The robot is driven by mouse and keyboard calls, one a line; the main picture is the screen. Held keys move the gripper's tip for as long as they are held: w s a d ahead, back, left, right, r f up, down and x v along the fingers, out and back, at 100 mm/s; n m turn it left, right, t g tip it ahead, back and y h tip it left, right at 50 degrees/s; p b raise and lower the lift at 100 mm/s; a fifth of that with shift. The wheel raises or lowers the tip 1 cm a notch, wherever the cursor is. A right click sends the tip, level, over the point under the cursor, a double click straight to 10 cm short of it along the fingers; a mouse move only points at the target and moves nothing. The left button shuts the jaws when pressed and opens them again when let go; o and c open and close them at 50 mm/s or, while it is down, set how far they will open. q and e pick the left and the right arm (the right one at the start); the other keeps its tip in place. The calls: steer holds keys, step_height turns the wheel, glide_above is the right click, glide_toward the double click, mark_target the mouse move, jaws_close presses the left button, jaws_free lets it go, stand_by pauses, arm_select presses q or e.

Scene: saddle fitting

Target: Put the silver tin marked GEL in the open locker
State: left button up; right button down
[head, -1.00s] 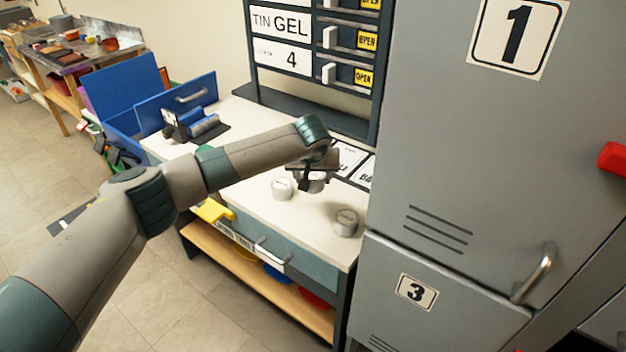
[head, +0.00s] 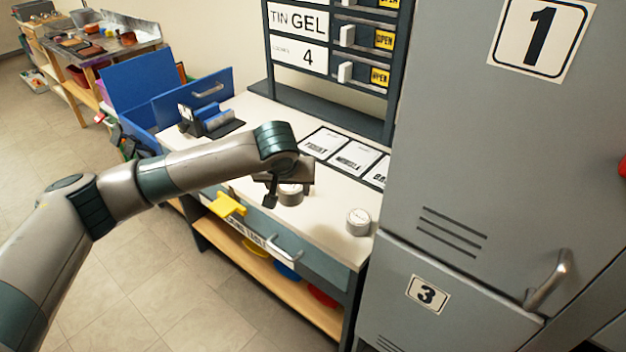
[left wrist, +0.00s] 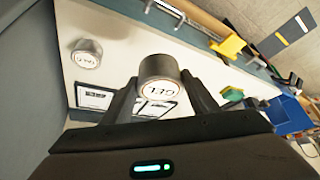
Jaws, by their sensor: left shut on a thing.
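The silver tin marked GEL shows in the left wrist view (left wrist: 160,88), its label upside down, between the two dark fingers of my left gripper (left wrist: 162,95). My left gripper (head: 284,190) is shut on this tin (head: 291,196) and holds it above the white worktop in the head view. A second silver tin (head: 358,222) stands on the worktop near the lockers. It also shows in the left wrist view (left wrist: 87,54), its label too small to read. Locker door 1 (head: 450,150) and door 3 (head: 460,295) are shut. No open locker is clearly visible. My right gripper is out of view.
A board (head: 298,55) reads TIN GEL and 4, with sliders and OPEN labels. Cards (head: 325,143) lie along the worktop (head: 325,222). A blue box (head: 125,88) stands left; locker handles (head: 548,280) protrude.

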arm_select(q)
steer(key=s+a+r, duration=0.2)
steer(key=s+a, duration=0.3)
steer(key=s, duration=0.2)
steer(key=s+a+r, duration=0.3)
steer(key=s+a, duration=0.3)
steer(key=s, duration=0.2)
steer(key=shift+a+r, duration=0.3)
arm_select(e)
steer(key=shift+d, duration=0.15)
